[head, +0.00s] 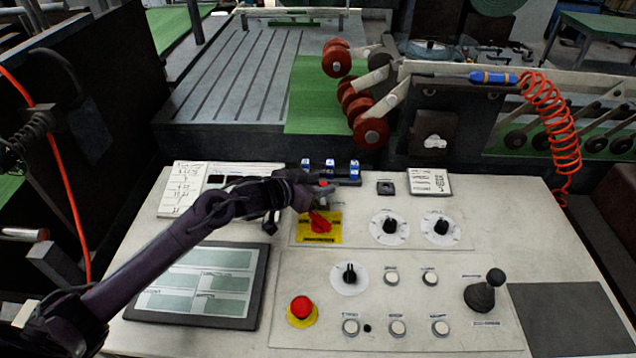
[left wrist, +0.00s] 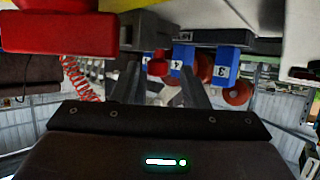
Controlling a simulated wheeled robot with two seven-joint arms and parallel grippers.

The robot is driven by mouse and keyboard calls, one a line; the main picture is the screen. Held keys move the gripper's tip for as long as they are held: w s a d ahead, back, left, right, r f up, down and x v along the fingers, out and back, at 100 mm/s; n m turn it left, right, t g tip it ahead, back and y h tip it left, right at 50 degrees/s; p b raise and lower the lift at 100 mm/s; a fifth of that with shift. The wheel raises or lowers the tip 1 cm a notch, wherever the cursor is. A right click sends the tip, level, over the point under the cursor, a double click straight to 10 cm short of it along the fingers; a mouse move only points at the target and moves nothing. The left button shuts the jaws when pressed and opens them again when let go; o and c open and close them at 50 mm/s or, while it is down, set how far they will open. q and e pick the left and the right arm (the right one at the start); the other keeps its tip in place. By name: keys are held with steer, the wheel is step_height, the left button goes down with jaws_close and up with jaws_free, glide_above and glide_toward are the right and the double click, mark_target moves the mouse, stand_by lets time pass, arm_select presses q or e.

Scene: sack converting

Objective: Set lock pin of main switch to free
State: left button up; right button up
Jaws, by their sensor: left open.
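The main switch (head: 319,224) is a red rotary handle on a yellow plate (head: 322,239) near the panel's upper middle. In the left wrist view its red body (left wrist: 60,32) fills the upper left. A small red knob (left wrist: 157,65), which looks like the lock pin, shows between the fingers in the left wrist view. My left gripper (head: 328,195) is open just above the switch, partly covering it. Its fingers (left wrist: 163,85) lie on either side of the red knob; I cannot tell whether they touch it. My right gripper is not in view.
Blue numbered padlocks (head: 330,166) stand in a row behind the gripper; they also show in the left wrist view (left wrist: 226,66). Black rotary knobs (head: 390,226), a red emergency button (head: 301,308), a joystick (head: 484,292) and a screen (head: 205,283) surround the switch.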

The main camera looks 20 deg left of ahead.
arm_select(q)
steer(key=b+v, duration=0.1)
steer(key=v, duration=0.6)
steer(key=shift+f, duration=0.1)
steer(key=shift+s+a+r, duration=0.15)
steer(key=shift+s+r, duration=0.05)
steer(key=shift+s, duration=0.1)
